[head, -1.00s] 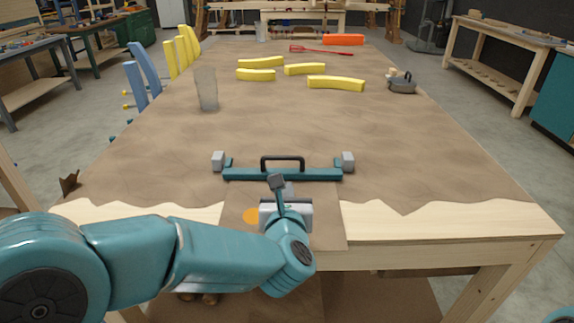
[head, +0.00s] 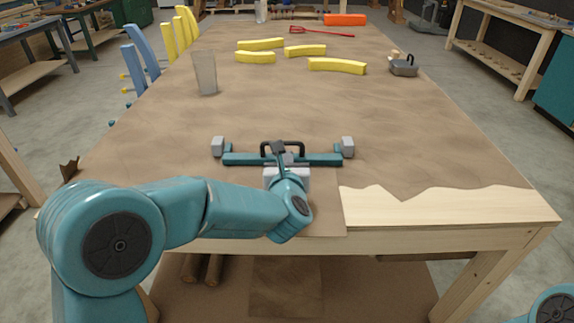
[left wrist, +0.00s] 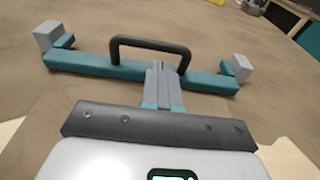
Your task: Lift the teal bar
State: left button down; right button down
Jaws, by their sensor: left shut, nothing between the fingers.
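The teal bar (head: 240,159) lies level across the near part of the table, with a black arched handle (head: 267,148) at its middle and grey blocks at both ends. It also shows in the left wrist view (left wrist: 100,70). My left gripper (head: 287,160) is at the near side of the bar, below the handle. In the left wrist view its fingers (left wrist: 162,72) are shut and empty, overlapping the bar's middle under the handle's right half. I cannot tell whether they touch the bar. My right gripper is out of view.
Brown paper covers most of the table (head: 440,205). Yellow curved pieces (head: 337,66), a clear cup (head: 205,72), a grey tool (head: 404,66) and an orange block (head: 345,19) are farther back. The paper around the bar is clear.

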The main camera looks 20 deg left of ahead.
pick_arm(q)
jog(key=shift+x, duration=1.15)
